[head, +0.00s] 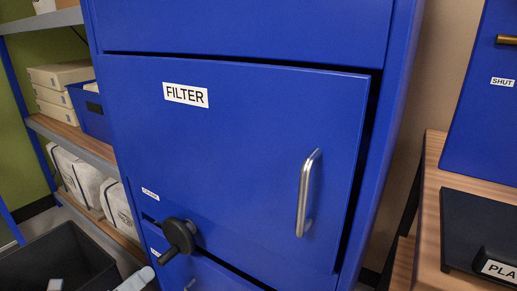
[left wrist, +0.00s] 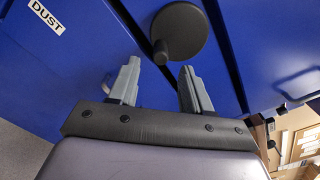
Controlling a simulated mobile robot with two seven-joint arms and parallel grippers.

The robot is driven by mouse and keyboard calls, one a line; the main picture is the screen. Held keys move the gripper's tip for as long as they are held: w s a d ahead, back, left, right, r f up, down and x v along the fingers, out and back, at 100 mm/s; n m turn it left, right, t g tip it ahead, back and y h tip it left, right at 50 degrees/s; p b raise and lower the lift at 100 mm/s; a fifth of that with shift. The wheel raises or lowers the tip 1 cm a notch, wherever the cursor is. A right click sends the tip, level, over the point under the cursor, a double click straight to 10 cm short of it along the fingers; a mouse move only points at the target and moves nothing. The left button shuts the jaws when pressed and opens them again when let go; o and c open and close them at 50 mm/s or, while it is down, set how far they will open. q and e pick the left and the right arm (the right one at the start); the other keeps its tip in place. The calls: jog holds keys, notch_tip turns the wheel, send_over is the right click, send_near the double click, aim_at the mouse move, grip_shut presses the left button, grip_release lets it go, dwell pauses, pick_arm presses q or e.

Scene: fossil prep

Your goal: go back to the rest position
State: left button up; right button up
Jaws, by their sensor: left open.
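My left gripper (left wrist: 161,66) is open, with its two grey fingers apart and nothing visible between them. In the left wrist view a round black knob with a small crank handle (left wrist: 184,38) lies just beyond the fingertips. The knob (head: 180,236) also shows in the head view, low on the blue cabinet (head: 240,25). In the head view only a pale part of my left gripper (head: 138,280) shows at the bottom edge, below and left of the knob. I cannot tell from the pictures whether the fingers touch it. My right gripper is not in view.
The cabinet's FILTER door (head: 235,150) has a metal handle (head: 308,192) and dark gaps along its top and right edges. A dark bin (head: 85,250) is at lower left, beside shelves with boxes (head: 62,75). A wooden bench (head: 455,200) stands at right. A DUST label (left wrist: 46,16) is near the gripper.

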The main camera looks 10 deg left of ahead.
pick_arm(q)
jog(key=s+d+f+n+g+y, duration=0.25)
jog(key=s+d+f+n, duration=0.35)
jog(key=n, duration=0.8)
jog(key=s+d+f+n+g+y, duration=0.25)
jog(key=d+f+n, duration=0.4)
jog(key=n, duration=0.65)
jog(key=s+a+r+n+g+p, duration=0.1)
jog(key=s+r+p, duration=0.2)
jog(key=r+p, duration=1)
jog(key=p, duration=0.6)
jog(key=shift+a+n, duration=0.3)
jog(key=shift+n, duration=0.1)
jog(key=shift+r, duration=0.1)
